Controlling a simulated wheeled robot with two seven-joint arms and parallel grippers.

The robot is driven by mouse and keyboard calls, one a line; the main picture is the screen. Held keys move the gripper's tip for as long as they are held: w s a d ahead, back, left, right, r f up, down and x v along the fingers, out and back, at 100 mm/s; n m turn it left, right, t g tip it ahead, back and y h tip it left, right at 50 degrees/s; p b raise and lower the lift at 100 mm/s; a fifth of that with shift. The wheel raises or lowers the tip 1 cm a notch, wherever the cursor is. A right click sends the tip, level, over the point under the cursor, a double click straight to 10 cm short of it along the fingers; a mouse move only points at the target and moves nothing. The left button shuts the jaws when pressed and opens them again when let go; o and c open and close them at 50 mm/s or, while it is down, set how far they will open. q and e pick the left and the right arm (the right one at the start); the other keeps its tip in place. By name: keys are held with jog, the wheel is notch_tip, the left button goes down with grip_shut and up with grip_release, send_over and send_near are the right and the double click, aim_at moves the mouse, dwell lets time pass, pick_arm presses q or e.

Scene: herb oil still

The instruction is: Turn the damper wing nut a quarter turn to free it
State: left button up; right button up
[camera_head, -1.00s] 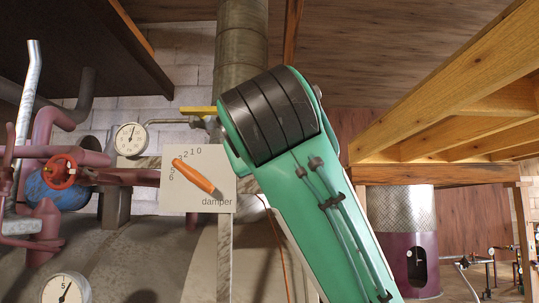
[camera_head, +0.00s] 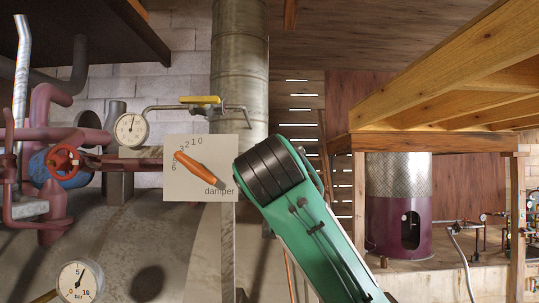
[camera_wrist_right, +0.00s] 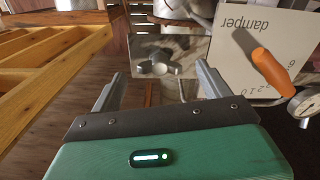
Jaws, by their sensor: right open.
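The damper plate (camera_head: 225,150) is a pale square with printed numbers and the word "damper". Its orange lever (camera_head: 200,164) points from upper left to lower right. The plate (camera_wrist_right: 236,40) and lever (camera_wrist_right: 272,70) show upside down in the right wrist view. There, a grey metal wing nut (camera_wrist_right: 157,66) with spread lobes sits on a grey plate. My right gripper (camera_wrist_right: 156,80) is open, its two fingers apart on either side of the nut's line of sight. I see no contact with the nut. In the head view my green right arm hides the gripper and nut. My left gripper is out of view.
A yellow-handled valve (camera_head: 200,99) and a dial gauge (camera_head: 131,128) are above and left of the plate. A red handwheel (camera_head: 64,159) is at the left. A wooden frame (camera_head: 440,90) overhangs at the right, above a purple vessel (camera_head: 398,225).

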jog(key=shift+w+p, duration=0.4)
jog(key=shift+w, duration=0.8)
jog(key=shift+c, duration=0.2)
jog(key=c, duration=0.9)
jog(key=shift+o, duration=0.2)
